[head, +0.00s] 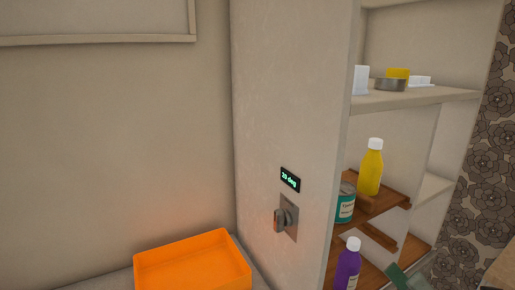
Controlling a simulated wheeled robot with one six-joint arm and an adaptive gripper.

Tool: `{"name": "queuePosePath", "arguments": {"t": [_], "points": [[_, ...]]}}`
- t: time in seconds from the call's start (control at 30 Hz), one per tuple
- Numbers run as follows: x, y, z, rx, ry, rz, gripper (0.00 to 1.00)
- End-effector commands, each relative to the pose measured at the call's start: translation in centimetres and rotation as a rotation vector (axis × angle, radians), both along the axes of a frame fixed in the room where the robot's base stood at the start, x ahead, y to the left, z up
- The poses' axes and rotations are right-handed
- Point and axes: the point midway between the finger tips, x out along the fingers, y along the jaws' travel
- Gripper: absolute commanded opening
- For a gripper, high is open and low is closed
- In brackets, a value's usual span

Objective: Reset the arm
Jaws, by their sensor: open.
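My arm and gripper do not show in the head view. A grey metal knob (281,219) on a small plate sits on the front face of a pale upright panel (290,110). Above it a small black display (290,179) shows green text ending in "deg"; its first digit is hard to read.
An orange open tray (190,262) stands at the bottom left. Right of the panel, shelves hold a yellow bottle (371,170), a teal can (346,205), a purple bottle (348,262) and small containers above. A green object (405,278) shows at the bottom edge, partly cut off.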

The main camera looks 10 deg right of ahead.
Motion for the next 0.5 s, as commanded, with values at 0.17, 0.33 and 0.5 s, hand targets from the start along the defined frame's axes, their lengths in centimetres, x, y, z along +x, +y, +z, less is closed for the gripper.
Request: {"name": "queuePosePath", "arguments": {"t": [0.17, 0.33, 0.5], "points": [[-2.0, 2.4, -2.6, 0.256, 0.066, 0.107, 0.65], [-4.0, 3.9, -5.1, 0.496, 0.146, 0.186, 0.65], [-5.9, 5.0, -8.0, 0.735, 0.254, 0.247, 0.65]]}}
